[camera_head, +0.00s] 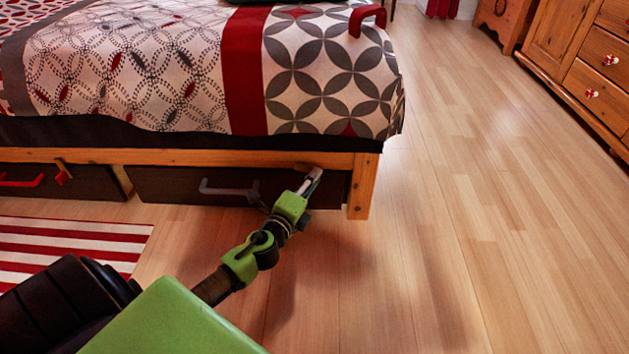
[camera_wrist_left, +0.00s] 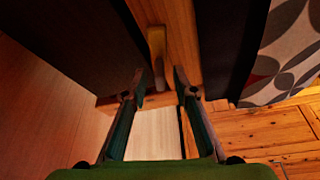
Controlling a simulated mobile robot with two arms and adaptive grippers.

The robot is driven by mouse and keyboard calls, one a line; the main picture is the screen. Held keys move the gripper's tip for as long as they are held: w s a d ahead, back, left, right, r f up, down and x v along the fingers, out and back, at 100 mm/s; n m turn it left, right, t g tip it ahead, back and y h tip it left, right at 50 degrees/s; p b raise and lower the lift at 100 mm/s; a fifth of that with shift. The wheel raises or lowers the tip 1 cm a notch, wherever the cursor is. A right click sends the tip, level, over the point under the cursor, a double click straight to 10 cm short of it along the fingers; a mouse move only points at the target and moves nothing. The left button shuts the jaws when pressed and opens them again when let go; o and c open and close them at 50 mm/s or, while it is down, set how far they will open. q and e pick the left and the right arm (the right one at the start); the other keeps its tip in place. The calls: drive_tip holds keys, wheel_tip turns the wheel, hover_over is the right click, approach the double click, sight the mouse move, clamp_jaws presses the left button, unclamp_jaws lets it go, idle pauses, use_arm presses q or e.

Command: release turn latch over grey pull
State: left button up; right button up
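The grey pull (camera_head: 228,188) is on the front of a dark drawer (camera_head: 165,187) under the bed. A small wooden turn latch (camera_wrist_left: 157,58) is on the wooden bed rail in the left wrist view; in the head view my gripper is close by and partly covers that spot. My left gripper (camera_head: 313,178) is at the rail, right of the grey pull. In the left wrist view the two fingers of my left gripper (camera_wrist_left: 160,82) are apart, with the latch between their tips in the picture. Whether they touch it I cannot tell. My right gripper is not in view.
Another drawer with a red pull (camera_head: 22,181) and its own latch (camera_head: 63,170) is at the left. The bed leg (camera_head: 361,187) stands just right of my gripper. A striped rug (camera_head: 75,243) lies at the left. The floor at the right is clear up to a wooden dresser (camera_head: 575,70).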

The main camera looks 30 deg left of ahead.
use_arm(q)
drive_tip(key=shift+x, duration=1)
clamp_jaws()
drive_tip(key=shift+d+n+t+b, duration=0.15)
drive_tip(key=shift+n+t+b, duration=0.15)
drive_tip(key=shift+n+b, duration=0.6)
drive_tip(key=shift+r+b, duration=0.15)
drive_tip(key=shift+b, duration=0.5)
drive_tip(key=shift+r+n+t+b, duration=0.3)
drive_tip(key=shift+r+n, duration=0.1)
drive_tip(key=shift+n, duration=0.1)
drive_tip(key=shift+r, duration=0.1)
